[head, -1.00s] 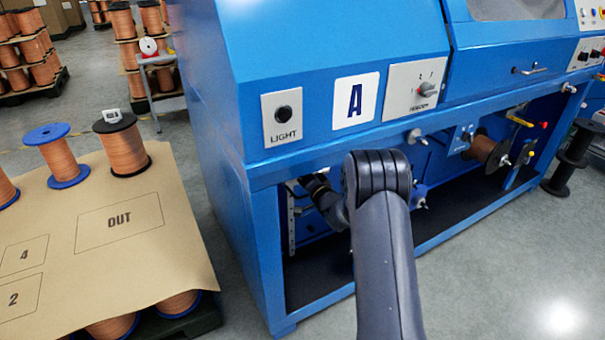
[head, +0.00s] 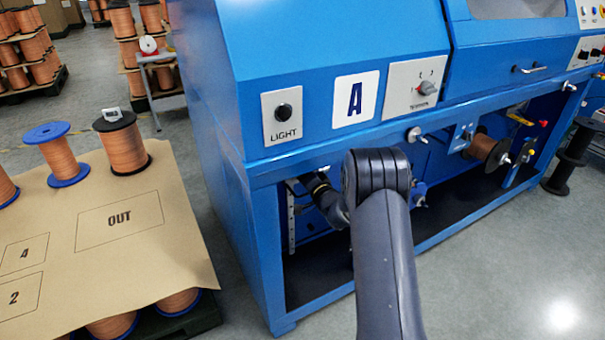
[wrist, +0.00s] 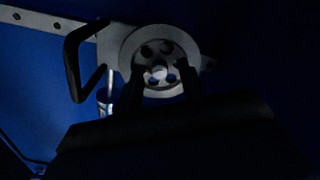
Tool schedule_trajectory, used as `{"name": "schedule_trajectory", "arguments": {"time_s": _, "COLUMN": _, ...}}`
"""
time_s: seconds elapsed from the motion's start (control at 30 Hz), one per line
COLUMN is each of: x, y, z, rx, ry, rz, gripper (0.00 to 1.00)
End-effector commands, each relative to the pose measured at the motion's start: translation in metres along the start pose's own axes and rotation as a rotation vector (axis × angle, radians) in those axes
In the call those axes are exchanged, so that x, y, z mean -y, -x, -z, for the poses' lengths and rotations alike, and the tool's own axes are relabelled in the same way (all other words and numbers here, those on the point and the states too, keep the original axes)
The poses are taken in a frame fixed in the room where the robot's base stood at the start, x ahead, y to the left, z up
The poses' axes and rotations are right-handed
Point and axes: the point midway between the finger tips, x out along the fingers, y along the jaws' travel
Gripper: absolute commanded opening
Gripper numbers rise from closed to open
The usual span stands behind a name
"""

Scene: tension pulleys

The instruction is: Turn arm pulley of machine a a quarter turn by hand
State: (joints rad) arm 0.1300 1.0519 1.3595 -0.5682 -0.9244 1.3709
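The machine marked A is the blue cabinet (head: 215,150) in the head view. In the wrist view, a grey spoked pulley (wrist: 158,36) with several round holes and a pale hub faces me in the dim bay. My gripper (wrist: 160,72) is open in the wrist view, its two dark fingers apart in front of the pulley, one on either side of the hub. I cannot tell whether the fingertips touch the pulley. In the head view my gripper is hidden inside the lower bay, behind my arm and the cabinet.
A black bent handle (wrist: 75,60) sits left of the pulley, by a drilled grey bar (wrist: 45,20). In the head view, a copper spool (head: 483,148) hangs on the machine's right part. A paper-covered pallet (head: 150,240) with spools stands at left.

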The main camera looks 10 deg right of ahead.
Motion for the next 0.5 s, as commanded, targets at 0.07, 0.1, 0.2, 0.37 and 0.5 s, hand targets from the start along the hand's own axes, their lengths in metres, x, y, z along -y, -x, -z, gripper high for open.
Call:
{"name": "schedule_trajectory", "arguments": {"time_s": 0.07, "x": 0.000, "y": 0.001, "z": 0.000, "rx": 0.000, "ry": 0.000, "rz": 0.000, "gripper": 0.39}}
{"name": "schedule_trajectory", "arguments": {"time_s": 0.1, "x": 0.000, "y": 0.002, "z": 0.000, "rx": 0.000, "ry": 0.000, "rz": -0.001, "gripper": 0.39}}
{"name": "schedule_trajectory", "arguments": {"time_s": 0.2, "x": 0.000, "y": 0.010, "z": 0.001, "rx": 0.000, "ry": -0.001, "rz": -0.001, "gripper": 0.39}}
{"name": "schedule_trajectory", "arguments": {"time_s": 0.37, "x": 0.000, "y": 0.035, "z": 0.001, "rx": -0.001, "ry": -0.001, "rz": -0.004, "gripper": 0.39}}
{"name": "schedule_trajectory", "arguments": {"time_s": 0.5, "x": 0.000, "y": 0.062, "z": 0.001, "rx": -0.001, "ry": -0.002, "rz": -0.004, "gripper": 0.39}}
